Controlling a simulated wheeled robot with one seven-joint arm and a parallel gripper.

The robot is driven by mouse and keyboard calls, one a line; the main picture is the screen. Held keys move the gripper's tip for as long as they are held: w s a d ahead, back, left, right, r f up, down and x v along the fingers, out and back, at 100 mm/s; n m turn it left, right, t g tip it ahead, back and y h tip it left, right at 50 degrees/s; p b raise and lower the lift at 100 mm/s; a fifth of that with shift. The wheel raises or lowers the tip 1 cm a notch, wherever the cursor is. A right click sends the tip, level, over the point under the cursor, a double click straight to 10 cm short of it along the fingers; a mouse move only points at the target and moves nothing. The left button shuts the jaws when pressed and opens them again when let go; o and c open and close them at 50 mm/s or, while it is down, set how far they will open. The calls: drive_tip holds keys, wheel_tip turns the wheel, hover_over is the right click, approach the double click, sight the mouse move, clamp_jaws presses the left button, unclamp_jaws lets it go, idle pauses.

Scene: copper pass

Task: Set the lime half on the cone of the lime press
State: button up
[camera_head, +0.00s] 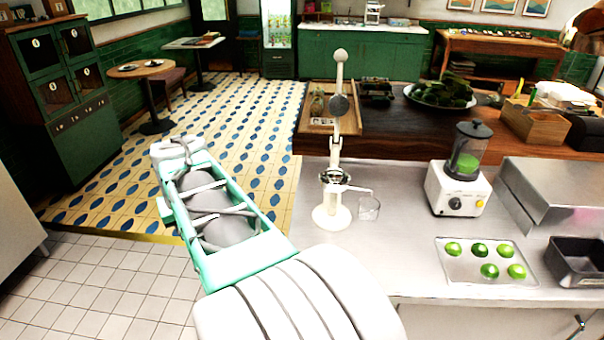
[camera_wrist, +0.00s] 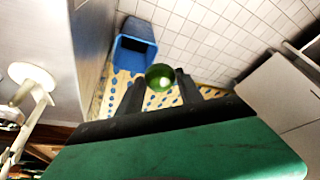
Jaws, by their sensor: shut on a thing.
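The lime press (camera_head: 332,205) is a tall cream stand near the left end of the steel counter, with its lever raised and a metal cup at mid-height. Its pale base and stem also show at the left edge of the wrist view (camera_wrist: 35,78). My gripper (camera_wrist: 161,84) is shut on a green lime half (camera_wrist: 159,74), held between its fingertips over the floor, clear of the counter and away from the press. The cone itself is too small to make out. In the head view my arm reaches out left of the press; the lime half does not show there.
A small glass (camera_head: 369,208) stands just right of the press. A tray (camera_head: 458,273) with several limes, a blender (camera_head: 458,190) and a black bin (camera_head: 580,262) are further right. A blue bin (camera_wrist: 130,55) stands on the floor. A wooden counter (camera_head: 400,130) lies behind.

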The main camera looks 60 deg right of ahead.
drive_tip(key=s+d+r+m+g+h, duration=0.1)
drive_tip(key=s+d+r+m, duration=0.25)
drive_tip(key=d, duration=0.55)
drive_tip(key=s+d+r+m+h, duration=0.1)
drive_tip(key=s+d+r+m, duration=0.3)
drive_tip(key=d, duration=0.4)
drive_tip(key=s+d+r+m+g, duration=0.2)
drive_tip(key=s+d+r+m, duration=0.15)
drive_tip(key=s+d, duration=0.45)
drive_tip(key=s+d+r+m+g, duration=0.1)
drive_tip(key=s+d+r+m, duration=0.25)
drive_tip(key=s, duration=0.85)
drive_tip(key=p, duration=0.1)
hover_over(336, 174)
drive_tip(key=a, duration=0.1)
drive_tip(key=shift+n, duration=0.45)
wheel_tip(336, 174, down, 10)
drive_tip(key=shift+w+a+r, duration=0.15)
wheel_tip(336, 174, down, 3)
drive_tip(key=shift+r, duration=0.2)
drive_tip(key=shift+f, duration=0.3)
drive_tip(key=o, duration=0.8)
